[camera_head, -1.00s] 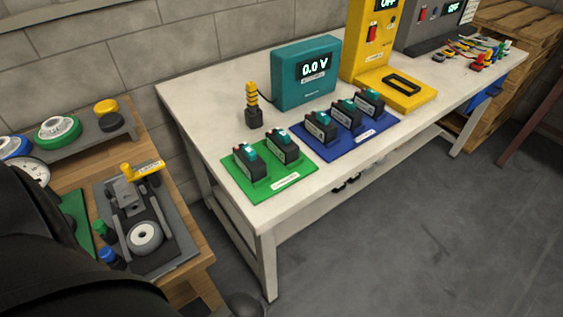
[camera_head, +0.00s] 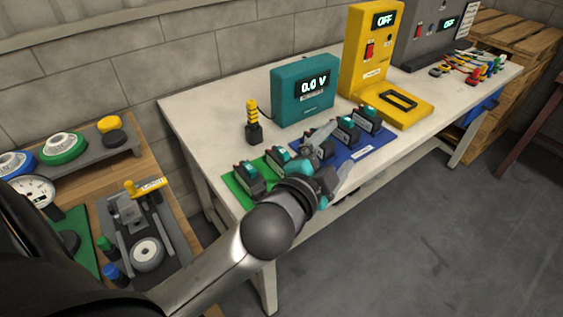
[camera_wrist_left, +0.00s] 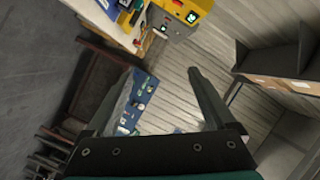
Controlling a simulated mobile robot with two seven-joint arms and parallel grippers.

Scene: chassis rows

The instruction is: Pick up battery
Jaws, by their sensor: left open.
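Several dark batteries with teal tops stand on the workbench. Two, a left one (camera_head: 249,178) and a right one (camera_head: 279,158), are on the green mat (camera_head: 237,195). On the blue mat (camera_head: 375,144), two show clearly, a middle one (camera_head: 345,130) and a right one (camera_head: 368,118); the mat's left part is mostly hidden by my gripper. My left gripper (camera_head: 335,154) is in front of the mats in the head view, its fingers apart. In the left wrist view, the gripper (camera_wrist_left: 160,72) is open with nothing between its fingers. My right gripper is not in view.
A teal voltage meter (camera_head: 304,92) reading 0.0 V and a yellow charger (camera_head: 374,45) reading OFF stand behind the mats. A black and yellow stacked post (camera_head: 253,122) stands left of the meter. A wooden side table (camera_head: 160,173) holds a fixture.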

